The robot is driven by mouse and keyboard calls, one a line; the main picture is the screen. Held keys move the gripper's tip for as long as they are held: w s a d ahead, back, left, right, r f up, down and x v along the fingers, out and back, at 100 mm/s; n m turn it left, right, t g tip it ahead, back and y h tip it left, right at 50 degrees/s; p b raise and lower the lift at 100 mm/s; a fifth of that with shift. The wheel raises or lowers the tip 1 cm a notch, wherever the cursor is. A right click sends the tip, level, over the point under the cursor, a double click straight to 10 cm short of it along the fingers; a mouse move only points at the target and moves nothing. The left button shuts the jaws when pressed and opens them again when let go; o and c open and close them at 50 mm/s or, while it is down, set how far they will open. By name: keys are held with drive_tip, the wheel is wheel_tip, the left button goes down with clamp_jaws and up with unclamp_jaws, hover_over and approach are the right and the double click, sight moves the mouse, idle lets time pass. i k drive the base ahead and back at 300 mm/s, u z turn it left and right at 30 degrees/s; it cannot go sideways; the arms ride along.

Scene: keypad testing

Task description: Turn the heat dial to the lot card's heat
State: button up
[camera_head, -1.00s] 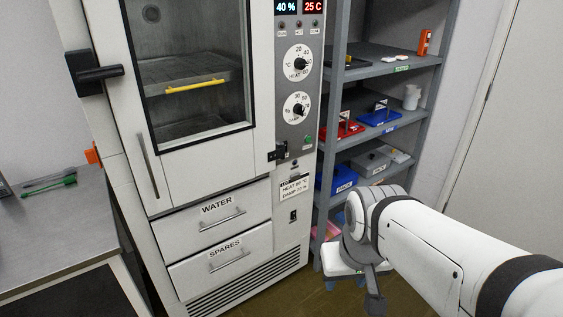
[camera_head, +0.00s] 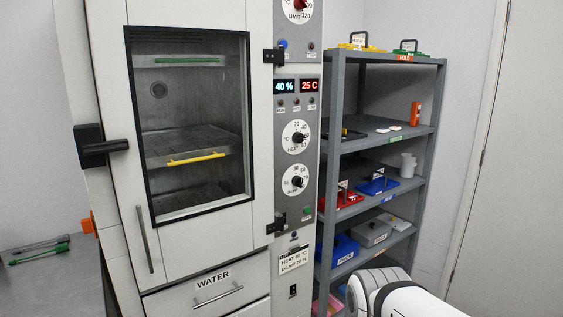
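The heat dial (camera_head: 297,137) is a white round plate with a dark knob, on the grey control panel right of the chamber door. Its knob pointer seems to point right, but the exact setting is too small to tell. The lot card (camera_head: 295,260) is a white label low on the panel; it reads HEAT, seemingly 60 or 80 °C, and DAMP 70 %. The displays above the dial (camera_head: 297,86) show 40 % and 25 C. My gripper is out of view; only part of my white arm shows at the bottom right, below and right of the panel.
The damp dial (camera_head: 294,180) sits just below the heat dial. Door hinges (camera_head: 273,56) stick out beside the panel. A grey shelf rack (camera_head: 385,147) with boxes and locks stands close on the right. A steel bench (camera_head: 45,285) is at the left.

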sight(297, 137)
drive_tip(key=k, duration=0.65)
drive_tip(key=z, duration=0.65)
drive_tip(key=i, duration=1.75)
drive_tip(key=u, duration=0.5)
